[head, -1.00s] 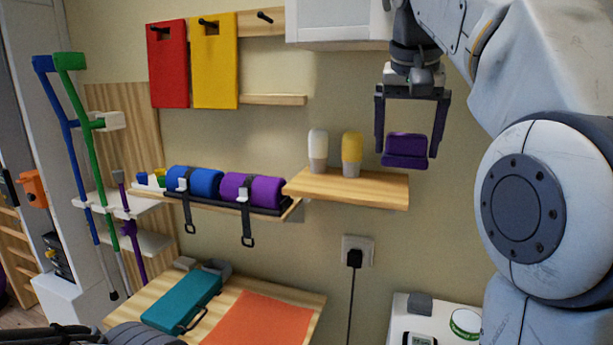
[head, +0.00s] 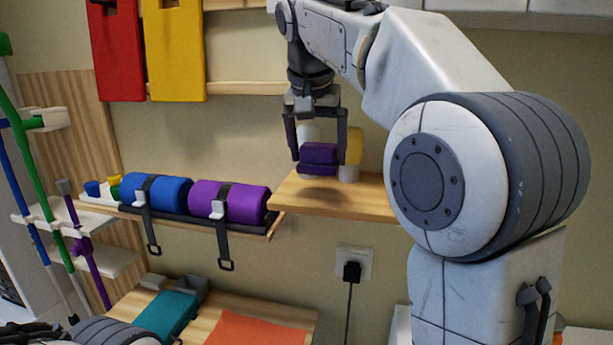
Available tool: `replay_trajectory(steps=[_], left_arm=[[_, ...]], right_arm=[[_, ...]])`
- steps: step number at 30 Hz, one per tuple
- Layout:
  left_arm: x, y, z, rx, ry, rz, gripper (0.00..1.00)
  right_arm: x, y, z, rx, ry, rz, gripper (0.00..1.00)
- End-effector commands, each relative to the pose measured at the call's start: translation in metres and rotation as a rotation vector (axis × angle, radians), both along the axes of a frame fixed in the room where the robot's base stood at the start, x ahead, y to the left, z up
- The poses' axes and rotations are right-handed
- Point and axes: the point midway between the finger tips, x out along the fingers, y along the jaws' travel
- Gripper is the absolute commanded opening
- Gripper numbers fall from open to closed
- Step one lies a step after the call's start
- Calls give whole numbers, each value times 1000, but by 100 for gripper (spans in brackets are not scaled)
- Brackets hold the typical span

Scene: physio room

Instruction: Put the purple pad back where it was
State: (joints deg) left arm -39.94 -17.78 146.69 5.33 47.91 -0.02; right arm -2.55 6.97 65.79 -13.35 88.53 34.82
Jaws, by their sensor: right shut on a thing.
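The purple pad (head: 319,154) is a small block between the fingers of my right gripper (head: 319,150). My right gripper is shut on it, pointing down. In the picture the pad is over the wooden shelf (head: 335,201), in front of the white bottle (head: 309,131) and the yellow bottle (head: 355,147), and hides part of both. I cannot tell whether the pad touches the shelf.
A blue roll (head: 168,193) and a purple roll (head: 229,202) lie strapped on a rack left of the shelf. Red (head: 119,50) and yellow (head: 174,50) pads hang above. A teal case (head: 165,315) and an orange mat (head: 255,331) lie on the table below.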

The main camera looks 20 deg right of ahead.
Motion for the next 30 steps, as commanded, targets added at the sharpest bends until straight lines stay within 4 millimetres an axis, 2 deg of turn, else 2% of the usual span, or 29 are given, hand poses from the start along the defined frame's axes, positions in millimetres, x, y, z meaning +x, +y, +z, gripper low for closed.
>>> replay_trajectory(steps=[5, 8, 15, 26, 27, 30], left_arm=[[0, 0, 2, 0, 0, 0, 50], [0, 0, 0, 0, 0, 0, 50], [0, 0, -6, 0, 0, 0, 50], [0, 0, -7, 0, 0, 0, 50], [0, 0, -6, 0, 0, 0, 50], [0, 0, -6, 0, 0, 0, 50]], right_arm=[[13, 15, -12, -1, 1, 1, 48], [15, 16, -19, -1, 0, -3, 48], [14, 15, -51, -1, 1, -3, 48], [14, 15, -55, 0, -1, -3, 48], [14, 15, -55, 0, -1, -3, 100], [14, 15, -54, 0, -1, -3, 100]])
